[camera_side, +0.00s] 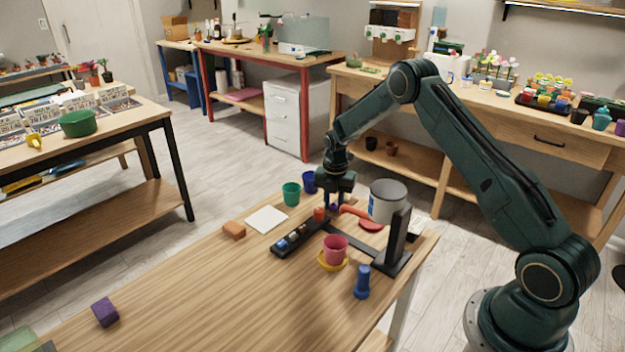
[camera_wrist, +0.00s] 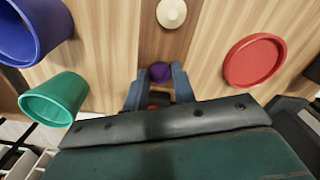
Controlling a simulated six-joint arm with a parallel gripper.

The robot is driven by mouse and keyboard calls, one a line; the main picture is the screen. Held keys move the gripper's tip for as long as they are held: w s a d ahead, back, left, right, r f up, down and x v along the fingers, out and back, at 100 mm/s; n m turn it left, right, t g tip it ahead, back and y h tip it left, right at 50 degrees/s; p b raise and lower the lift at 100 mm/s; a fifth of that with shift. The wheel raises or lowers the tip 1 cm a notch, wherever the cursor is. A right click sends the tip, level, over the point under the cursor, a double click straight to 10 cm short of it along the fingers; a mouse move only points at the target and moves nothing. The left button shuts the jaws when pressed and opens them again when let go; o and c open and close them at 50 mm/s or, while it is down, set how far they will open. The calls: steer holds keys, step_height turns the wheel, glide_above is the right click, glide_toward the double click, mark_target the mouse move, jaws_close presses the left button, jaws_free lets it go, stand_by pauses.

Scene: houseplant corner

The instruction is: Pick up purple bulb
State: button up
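The purple bulb (camera_wrist: 160,72) shows in the wrist view as a small dark round shape between my two fingertips. My gripper (camera_wrist: 159,78) is open, with one blue-grey finger on each side of the bulb. I cannot tell whether either finger touches it. In the side view my gripper (camera_side: 336,206) points down at the table's far edge area, low over the surface, and mostly hides the bulb there.
Close by are a green pot (camera_side: 291,194), a blue pot (camera_side: 310,182), a red saucer (camera_side: 370,225) and a grey-white container (camera_side: 388,202). A dark rack (camera_side: 283,251), a pink pot (camera_side: 336,247) and a black upright stand (camera_side: 398,238) are nearer. The table's front left is mostly clear.

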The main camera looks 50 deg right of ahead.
steer(key=c, duration=0.4)
steer(key=shift+c, duration=0.2)
steer(key=shift+r, duration=0.1)
step_height(320, 180, up, 20)
stand_by(0.5)
stand_by(0.4)
